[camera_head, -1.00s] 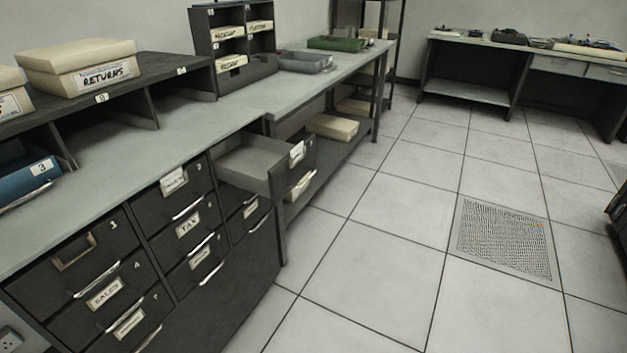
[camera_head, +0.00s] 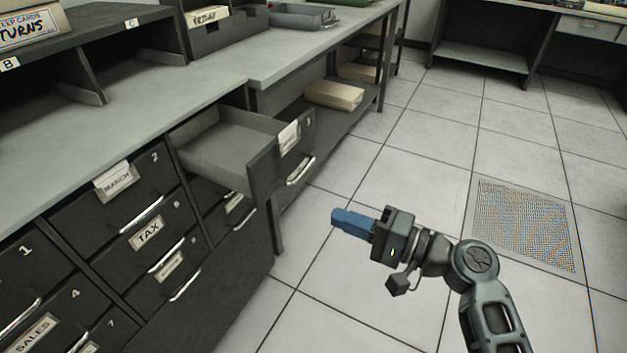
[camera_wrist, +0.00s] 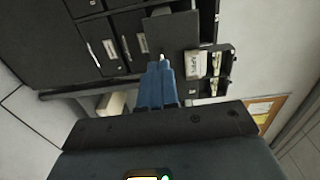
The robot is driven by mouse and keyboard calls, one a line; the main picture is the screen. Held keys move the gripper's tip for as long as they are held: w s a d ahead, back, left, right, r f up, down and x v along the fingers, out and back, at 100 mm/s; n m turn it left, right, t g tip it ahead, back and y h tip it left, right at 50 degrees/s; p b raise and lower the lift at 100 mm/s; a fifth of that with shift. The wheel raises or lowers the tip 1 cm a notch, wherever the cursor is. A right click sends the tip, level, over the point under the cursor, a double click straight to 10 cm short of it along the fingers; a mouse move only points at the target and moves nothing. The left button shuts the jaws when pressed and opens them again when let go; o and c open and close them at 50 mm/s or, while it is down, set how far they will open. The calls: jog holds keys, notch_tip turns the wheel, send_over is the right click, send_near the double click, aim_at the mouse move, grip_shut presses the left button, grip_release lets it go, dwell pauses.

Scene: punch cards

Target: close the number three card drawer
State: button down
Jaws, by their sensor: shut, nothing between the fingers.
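The open drawer (camera_head: 262,158) sticks out from the top right of the dark card cabinet (camera_head: 232,285). It is pulled well out, its grey inside looks empty, and its front carries a label and a bright handle. My gripper (camera_head: 337,217) has blue fingers that are shut and empty. It is in the air over the floor, to the right of the drawer front and apart from it.
The other cabinet drawers, such as TAX (camera_head: 148,236) and MARCH (camera_head: 118,178), are shut. A bench (camera_head: 290,48) with a low shelf and a pale box (camera_head: 334,95) stands behind the open drawer. The tiled floor is clear, with a perforated tile (camera_head: 525,222) at right.

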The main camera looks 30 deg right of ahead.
send_near(268, 184)
jog(key=p+x, duration=0.1)
jog(key=x, duration=0.5)
jog(key=shift+w+a+f, duration=0.1)
jog(key=shift+w+a, duration=0.15)
jog(key=shift+w, duration=0.1)
jog(key=b+x, duration=0.8)
jog(key=x, duration=1.2)
jog(key=shift+s, duration=0.1)
jog(key=shift+w+a, duration=0.2)
jog(key=shift+w, duration=0.05)
jog(key=shift+w+a+r+b, duration=0.15)
jog(key=shift+r+b, duration=0.2)
jog(key=shift+r, duration=0.05)
jog(key=shift+a, duration=0.1)
